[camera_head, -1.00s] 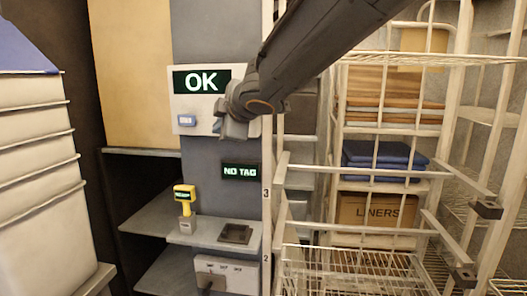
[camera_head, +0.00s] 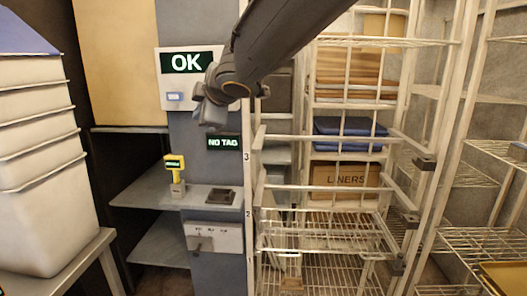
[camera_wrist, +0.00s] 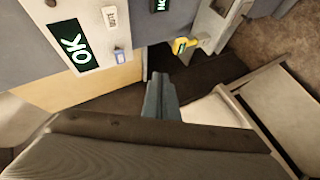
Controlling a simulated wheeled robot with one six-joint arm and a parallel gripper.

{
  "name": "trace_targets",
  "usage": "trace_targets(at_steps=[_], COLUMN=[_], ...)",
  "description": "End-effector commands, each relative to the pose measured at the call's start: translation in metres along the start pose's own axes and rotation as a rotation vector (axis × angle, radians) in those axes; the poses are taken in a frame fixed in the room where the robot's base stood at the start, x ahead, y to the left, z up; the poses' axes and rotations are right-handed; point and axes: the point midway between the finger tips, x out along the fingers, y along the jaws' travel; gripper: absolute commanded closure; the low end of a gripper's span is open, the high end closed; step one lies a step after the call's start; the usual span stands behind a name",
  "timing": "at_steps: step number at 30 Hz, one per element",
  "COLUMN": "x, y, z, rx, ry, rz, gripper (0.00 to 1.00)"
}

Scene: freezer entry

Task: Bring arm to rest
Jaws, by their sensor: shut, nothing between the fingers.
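My arm reaches in from the top of the head view. My gripper (camera_head: 207,115) hangs at its end, in front of the grey column and just below the white panel (camera_head: 172,100) with the green "OK" display (camera_head: 187,62). In the wrist view my gripper (camera_wrist: 161,92) shows as two fingers close together, with nothing between them. The fingertips appear apart from the panel. The "OK" display (camera_wrist: 70,46) lies to the upper left there.
A yellow handheld device (camera_head: 174,167) stands on a grey shelf (camera_head: 138,193) beside a dark tray (camera_head: 221,197). A "NO TAG" display (camera_head: 224,143) is above. A white wire rack (camera_head: 325,188) fills the right. Stacked white bins (camera_head: 35,150) stand at left.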

Motion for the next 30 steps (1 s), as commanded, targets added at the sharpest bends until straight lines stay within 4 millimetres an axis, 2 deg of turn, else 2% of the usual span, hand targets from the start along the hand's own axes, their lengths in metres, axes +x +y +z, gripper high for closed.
trace_targets(at_steps=[5,10,14,17,20,21,24,27,30], x=[0.0,-0.003,-0.009,-0.017,-0.033,-0.042,-0.069,-0.101,-0.135], y=[-0.014,-0.033,-0.055,-0.078,-0.115,-0.133,-0.181,-0.233,-0.284], z=[0.031,0.071,0.111,0.147,0.194,0.214,0.257,0.291,0.312], rx=[0.078,0.182,0.291,0.398,0.549,0.622,0.805,0.998,1.189], ry=[-0.059,-0.137,-0.219,-0.3,-0.413,-0.466,-0.599,-0.734,-0.864], rz=[-0.019,-0.042,-0.066,-0.088,-0.119,-0.132,-0.166,-0.198,-0.23], gripper=[1.0,1.0,1.0,1.0,1.0,1.0,1.0,1.0,1.0])
